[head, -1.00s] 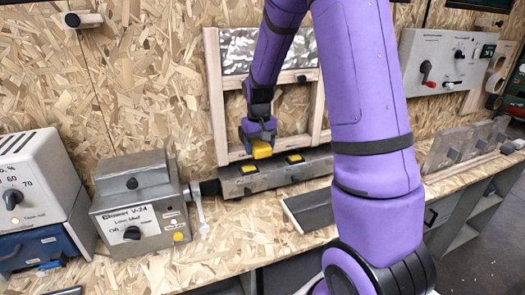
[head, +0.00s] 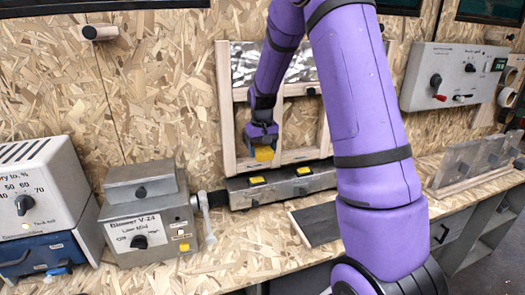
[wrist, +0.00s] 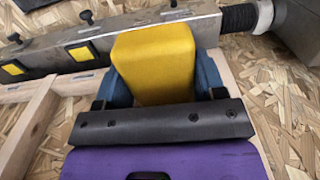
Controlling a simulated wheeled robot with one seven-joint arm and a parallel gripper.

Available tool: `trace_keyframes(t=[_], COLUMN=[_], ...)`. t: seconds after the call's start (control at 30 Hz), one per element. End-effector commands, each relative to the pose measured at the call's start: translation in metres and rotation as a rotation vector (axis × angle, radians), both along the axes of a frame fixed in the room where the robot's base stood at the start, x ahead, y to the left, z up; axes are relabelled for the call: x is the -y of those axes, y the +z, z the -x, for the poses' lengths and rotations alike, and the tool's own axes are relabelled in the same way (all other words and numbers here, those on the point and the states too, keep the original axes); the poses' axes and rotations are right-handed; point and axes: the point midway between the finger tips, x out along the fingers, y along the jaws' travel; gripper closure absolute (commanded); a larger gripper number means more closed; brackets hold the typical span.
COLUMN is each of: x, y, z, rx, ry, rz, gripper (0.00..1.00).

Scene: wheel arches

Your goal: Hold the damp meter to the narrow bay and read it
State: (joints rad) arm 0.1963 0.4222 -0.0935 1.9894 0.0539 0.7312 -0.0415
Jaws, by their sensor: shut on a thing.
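My gripper (head: 263,142) is shut on a yellow block-like body, which I take to be the damp meter (head: 264,154). In the wrist view the meter (wrist: 155,62) sits between the blue fingers (wrist: 160,85). No display or reading shows on it. The pale wooden frame (head: 228,120) stands against the chipboard wall, with a stud and rails dividing it into bays. The gripper is in front of its lower left bay, above the long grey box. Which bay is the narrow one, and whether the meter touches anything behind it, I cannot tell.
The long grey box (head: 280,188) with yellow-topped pads lies below the frame. A grey machine (head: 150,215) with a lever stands left of it, beside a white and blue unit (head: 40,190). A dark flat panel (head: 318,225) lies on the bench. Clear panels (head: 470,155) stand right.

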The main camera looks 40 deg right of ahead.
Motion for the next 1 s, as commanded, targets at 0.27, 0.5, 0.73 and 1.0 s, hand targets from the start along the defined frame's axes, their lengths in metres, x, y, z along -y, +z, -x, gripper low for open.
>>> trace_keyframes(t=[0.27, 0.5, 0.73, 1.0], x=[0.0, 0.0008, 0.0016, 0.002], y=[0.0001, 0.0, -0.0001, 0.0001], z=[0.0, -0.0027, -0.0055, -0.007], rx=[0.0, 0.001, 0.0, 0.001], ry=[0.0, 0.0, 0.0, 0.0], rz=[0.0, 0.0, 0.0, 0.0], gripper=[0.55, 0.55, 0.55, 0.55])
